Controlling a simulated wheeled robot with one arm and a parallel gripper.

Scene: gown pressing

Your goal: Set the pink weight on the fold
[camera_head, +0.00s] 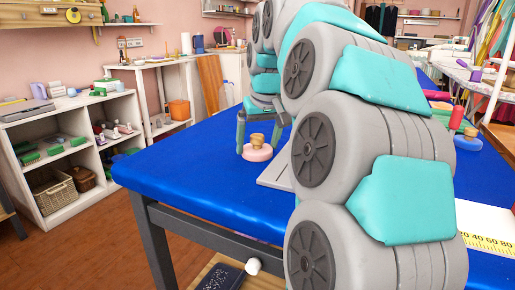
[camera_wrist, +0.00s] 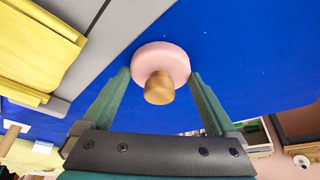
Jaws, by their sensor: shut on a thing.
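The pink weight (camera_head: 257,153) is a round pink disc with a wooden knob. In the wrist view the pink weight (camera_wrist: 165,58) sits between the two green fingers of my gripper (camera_wrist: 160,75), which is shut on its sides. In the head view my gripper (camera_head: 258,143) is over the left part of the blue table; I cannot tell if the weight touches the surface. A yellow cloth (camera_wrist: 35,45) with layered edges lies on a grey board (camera_wrist: 85,35) left of the weight in the wrist view. My arm hides the cloth in the head view.
The blue table (camera_head: 190,165) is clear left of the weight. The grey board's corner (camera_head: 273,174) shows beside my arm. A blue weight (camera_head: 468,143), a red cylinder (camera_head: 456,118) and a yellow-and-white ruler (camera_head: 487,241) lie to the right. White shelves (camera_head: 70,150) stand at the left.

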